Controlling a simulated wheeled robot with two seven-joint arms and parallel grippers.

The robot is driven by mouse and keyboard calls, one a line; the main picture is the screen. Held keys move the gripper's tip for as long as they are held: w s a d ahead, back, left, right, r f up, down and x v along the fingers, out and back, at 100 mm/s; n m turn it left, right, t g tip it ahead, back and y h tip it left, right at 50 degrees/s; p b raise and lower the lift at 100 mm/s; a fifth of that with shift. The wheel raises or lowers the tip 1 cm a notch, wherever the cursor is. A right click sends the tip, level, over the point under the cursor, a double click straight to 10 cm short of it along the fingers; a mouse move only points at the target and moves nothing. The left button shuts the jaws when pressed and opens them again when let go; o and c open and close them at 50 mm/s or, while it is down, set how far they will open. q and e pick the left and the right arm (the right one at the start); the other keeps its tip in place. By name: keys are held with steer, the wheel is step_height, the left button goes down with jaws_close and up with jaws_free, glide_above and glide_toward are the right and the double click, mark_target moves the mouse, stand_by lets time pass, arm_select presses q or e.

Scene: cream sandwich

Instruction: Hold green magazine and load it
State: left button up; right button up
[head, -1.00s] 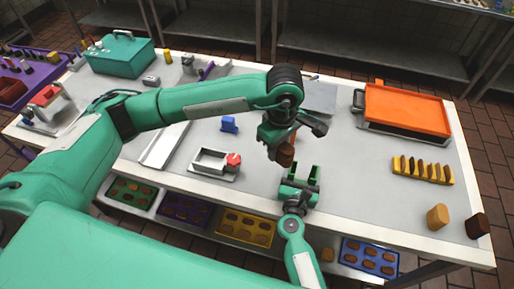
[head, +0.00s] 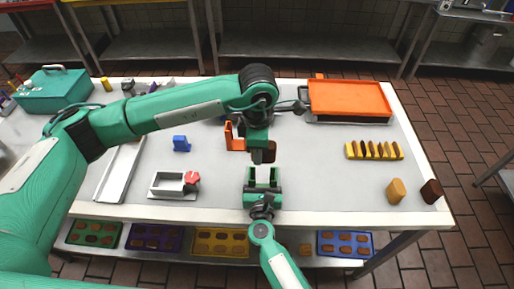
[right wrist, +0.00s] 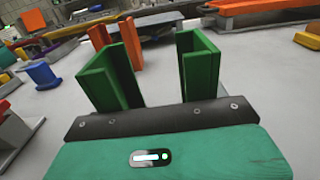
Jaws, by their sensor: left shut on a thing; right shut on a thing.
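The green magazine (head: 263,176) is an upright holder with two channel-shaped walls, near the table's front edge. It also shows in the right wrist view (right wrist: 199,75), its walls rising beyond the dark gripper bar. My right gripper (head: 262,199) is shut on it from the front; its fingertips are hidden. My left gripper (head: 259,143) points down, shut on a dark brown biscuit (head: 270,152). The biscuit is just behind and above the magazine's open top in the head view, seemingly apart from it. The biscuit does not show in the right wrist view.
A device with a red knob (head: 192,179) is left of the green magazine. A yellow rack (head: 374,151) and an orange tray (head: 349,98) are right. Table between is clear.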

arm_select(q)
steer(key=shift+f, duration=2.9)
steer(key=shift+f, duration=0.1)
steer(key=shift+f, duration=0.9)
steer(key=shift+r, duration=0.1)
steer(key=shift+r, duration=1.45)
steer(key=r+m, duration=0.6)
steer(key=w+r+m, duration=0.1)
steer(key=r+m, duration=0.1)
steer(key=r, duration=0.1)
steer(key=shift+d+r+m, duration=0.2)
steer(key=shift+r+m, duration=0.05)
steer(key=shift+m, duration=0.15)
step_height(320, 180, down, 10)
steer(key=shift+r, duration=0.15)
